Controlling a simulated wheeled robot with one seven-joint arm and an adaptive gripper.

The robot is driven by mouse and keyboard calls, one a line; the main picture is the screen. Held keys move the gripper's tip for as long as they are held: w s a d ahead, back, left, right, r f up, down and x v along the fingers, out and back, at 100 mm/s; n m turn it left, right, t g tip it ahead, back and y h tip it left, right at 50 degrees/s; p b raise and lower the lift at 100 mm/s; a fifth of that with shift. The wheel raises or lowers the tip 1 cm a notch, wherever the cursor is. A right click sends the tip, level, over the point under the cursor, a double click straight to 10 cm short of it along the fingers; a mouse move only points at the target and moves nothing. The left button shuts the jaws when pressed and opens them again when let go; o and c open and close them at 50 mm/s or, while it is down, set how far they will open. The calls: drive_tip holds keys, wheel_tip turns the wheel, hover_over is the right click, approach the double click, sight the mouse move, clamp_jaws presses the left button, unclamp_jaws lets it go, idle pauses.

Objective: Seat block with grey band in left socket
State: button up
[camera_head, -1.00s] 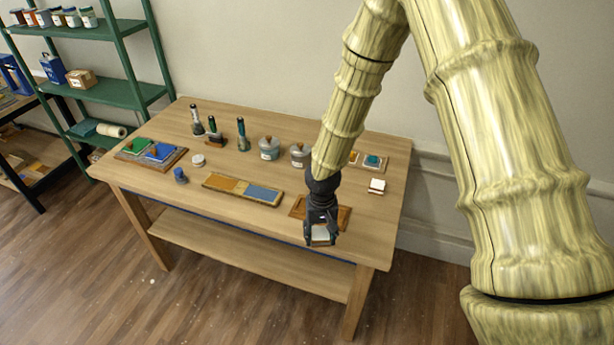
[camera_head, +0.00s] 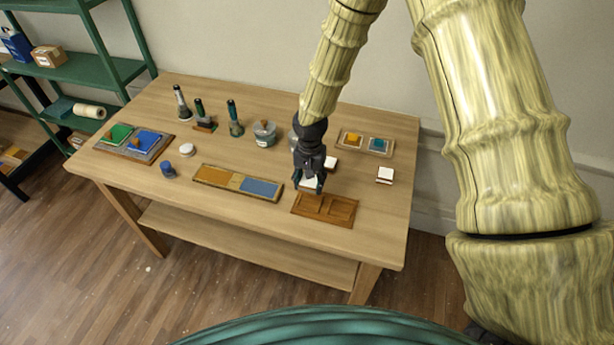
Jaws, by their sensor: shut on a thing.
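My gripper (camera_head: 309,184) points down and is shut on a white block (camera_head: 311,183). The fingers partly cover this block, and I cannot make out the colour of its band. The wooden socket board (camera_head: 324,221) lies near the table's front right and has two square recesses. The gripper and block are over or just behind the back edge of the left socket (camera_head: 308,205). I cannot tell the block's height above the board. The right socket (camera_head: 342,211) looks empty.
A white block with a dark reddish band (camera_head: 385,175) stands on the table (camera_head: 385,225) to the right. An orange and blue tray (camera_head: 238,183) lies close left of the board. Lidded jars (camera_head: 264,133) stand behind.

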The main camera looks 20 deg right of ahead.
sight(311, 202)
drive_tip(key=shift+s+f, duration=0.1)
drive_tip(key=shift+s, duration=0.25)
drive_tip(key=shift+s+d+f, duration=0.1)
drive_tip(key=shift+d+f, duration=0.05)
drive_tip(key=shift+w+f+b, duration=0.3)
drive_tip(key=shift+f+b, duration=0.05)
drive_tip(key=shift+f, duration=0.25)
drive_tip(key=shift+w+f+b, duration=0.25)
drive_tip(key=shift+f+b, duration=0.1)
drive_tip(key=shift+f, duration=0.2)
drive_tip(key=shift+s+f+b, duration=0.35)
drive_tip(key=shift+f+b, duration=0.05)
drive_tip(key=shift+f, duration=0.1)
drive_tip(key=shift+w+f+b, duration=0.2)
drive_tip(key=shift+f+b, duration=0.25)
drive_tip(key=shift+f, duration=0.45)
drive_tip(key=shift+s+f+b, duration=0.1)
drive_tip(key=shift+f+b, duration=0.45)
drive_tip(key=shift+f, duration=0.3)
